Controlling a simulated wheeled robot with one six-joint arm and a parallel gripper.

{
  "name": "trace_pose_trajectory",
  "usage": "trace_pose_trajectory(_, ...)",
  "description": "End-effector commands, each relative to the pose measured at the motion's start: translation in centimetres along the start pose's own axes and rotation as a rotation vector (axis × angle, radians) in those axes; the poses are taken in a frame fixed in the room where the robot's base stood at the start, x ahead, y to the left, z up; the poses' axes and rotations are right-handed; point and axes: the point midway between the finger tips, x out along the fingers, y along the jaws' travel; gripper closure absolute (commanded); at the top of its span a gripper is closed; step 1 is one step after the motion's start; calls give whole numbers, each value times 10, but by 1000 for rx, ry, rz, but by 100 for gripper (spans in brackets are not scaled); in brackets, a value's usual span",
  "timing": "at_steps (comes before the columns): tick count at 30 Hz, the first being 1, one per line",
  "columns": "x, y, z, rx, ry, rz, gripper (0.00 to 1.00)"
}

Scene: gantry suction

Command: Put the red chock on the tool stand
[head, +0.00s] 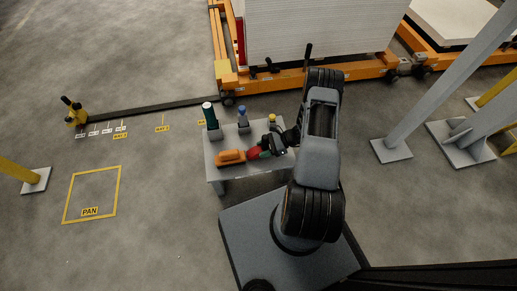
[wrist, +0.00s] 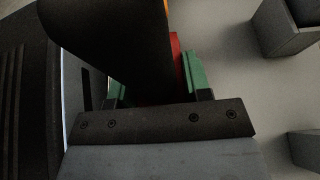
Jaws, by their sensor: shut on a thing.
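The tool stand (head: 248,172) is a small grey table left of my arm. The red chock (head: 253,153) shows at its top, just right of an orange block. My gripper (head: 263,152) reaches in from the right with its green fingers shut on the red chock. In the wrist view, my gripper (wrist: 157,84) shows two green fingers, and a sliver of the red chock (wrist: 175,43) shows beside the right one. A large dark shape hides most of the chock there. I cannot tell whether the chock touches the stand top.
The orange block (head: 230,157) lies close left of the chock. A dark green bottle (head: 210,117), a blue-grey bottle (head: 243,118) and a yellow-topped item (head: 272,120) stand along the stand's back edge. An orange gantry rail (head: 285,82) lies behind. The floor left is open.

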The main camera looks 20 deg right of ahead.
Motion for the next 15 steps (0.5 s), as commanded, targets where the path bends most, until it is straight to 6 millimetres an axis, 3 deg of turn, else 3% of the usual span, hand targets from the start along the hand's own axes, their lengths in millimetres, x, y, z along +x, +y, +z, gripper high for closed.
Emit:
trace_pose_trajectory(4, 9, 2, 0, 6, 0, -9, 90)
trace_pose_trajectory(15, 8, 1, -4, 5, 1, -10, 90)
